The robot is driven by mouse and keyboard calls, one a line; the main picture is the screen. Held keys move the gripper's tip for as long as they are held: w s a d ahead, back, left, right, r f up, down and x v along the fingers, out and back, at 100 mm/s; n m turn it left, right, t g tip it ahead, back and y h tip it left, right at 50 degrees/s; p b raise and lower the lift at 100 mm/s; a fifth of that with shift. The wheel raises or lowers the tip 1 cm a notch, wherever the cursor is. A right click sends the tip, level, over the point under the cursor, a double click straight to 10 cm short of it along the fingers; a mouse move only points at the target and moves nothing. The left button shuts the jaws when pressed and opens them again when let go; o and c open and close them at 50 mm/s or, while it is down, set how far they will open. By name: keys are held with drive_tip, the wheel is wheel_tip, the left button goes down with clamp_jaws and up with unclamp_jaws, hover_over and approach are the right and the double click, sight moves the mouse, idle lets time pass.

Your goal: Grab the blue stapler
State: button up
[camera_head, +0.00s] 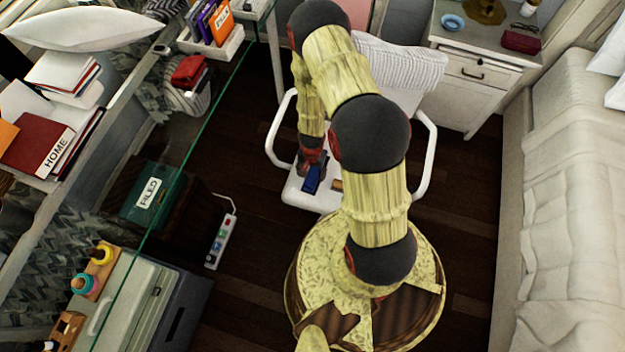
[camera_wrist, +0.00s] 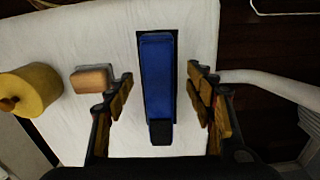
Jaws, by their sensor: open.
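The blue stapler (camera_wrist: 158,75) lies on the white chair seat (camera_wrist: 70,30), lengthwise between the fingers of my gripper (camera_wrist: 159,92) in the wrist view. It has a dark base and a black end toward the gripper. My gripper is open, with one finger on each side of the stapler and a visible gap to both. In the head view the stapler (camera_head: 315,174) shows as a small blue shape on the seat, beside my gripper (camera_head: 311,160), which is partly hidden by my arm.
A tan block (camera_wrist: 92,79) and a yellow roll (camera_wrist: 32,88) lie left of the stapler. The chair's white armrest (camera_head: 430,160) curves up at the right. A glass-edged desk (camera_head: 150,240) stands left and a bed (camera_head: 575,200) right, with dark floor between.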

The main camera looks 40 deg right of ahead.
drive_tip(key=f+b, duration=0.1)
drive_tip(key=f, duration=0.1)
drive_tip(key=f+b, duration=0.1)
drive_tip(key=f, duration=0.1)
drive_tip(key=shift+d+f, duration=0.2)
drive_tip(key=shift+f, duration=0.1)
drive_tip(key=shift+r, duration=0.1)
drive_tip(key=shift+c, duration=1)
clamp_jaws()
